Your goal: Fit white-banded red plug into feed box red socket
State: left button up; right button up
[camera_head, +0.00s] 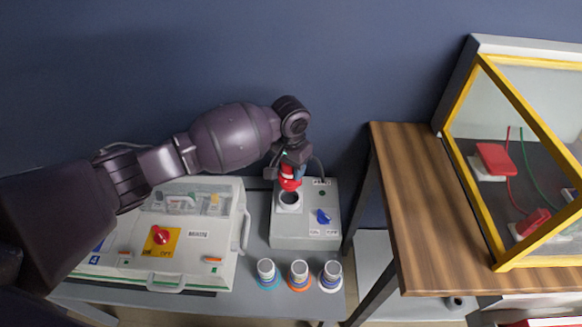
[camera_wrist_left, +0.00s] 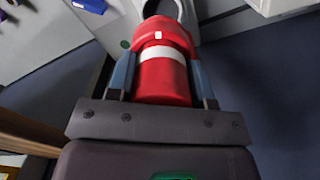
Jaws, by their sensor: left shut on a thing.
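The red plug (camera_head: 289,184) with a white band is in my left gripper (camera_head: 290,172), just above the round socket (camera_head: 289,201) on top of the grey feed box (camera_head: 291,231). In the left wrist view the plug (camera_wrist_left: 164,78) sits between the two fingers of my left gripper (camera_wrist_left: 163,82), its white band showing. Its front end points toward the socket's pale ring and dark opening (camera_wrist_left: 163,8). The plug hides part of the socket there, and I cannot tell if they touch. My right gripper is not in view.
A larger pale box (camera_head: 212,262) with a red rotary switch (camera_head: 161,237) stands left of the feed box. Several banded plugs (camera_head: 299,274) stand at the bench's front. A wooden table (camera_head: 420,200) with a yellow-framed case (camera_head: 490,170) is at right.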

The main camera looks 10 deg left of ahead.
pick_arm(q)
jog(key=shift+w, duration=0.1)
jog(key=shift+a+f, duration=0.1)
jog(key=shift+f, duration=0.25)
notch_tip(320, 180, down, 2)
jog(key=shift+f+b, duration=0.2)
jog(key=shift+b, duration=0.75)
jog(key=shift+f+b, duration=0.4)
jog(key=shift+f, duration=0.35)
jog(key=shift+r, duration=0.2)
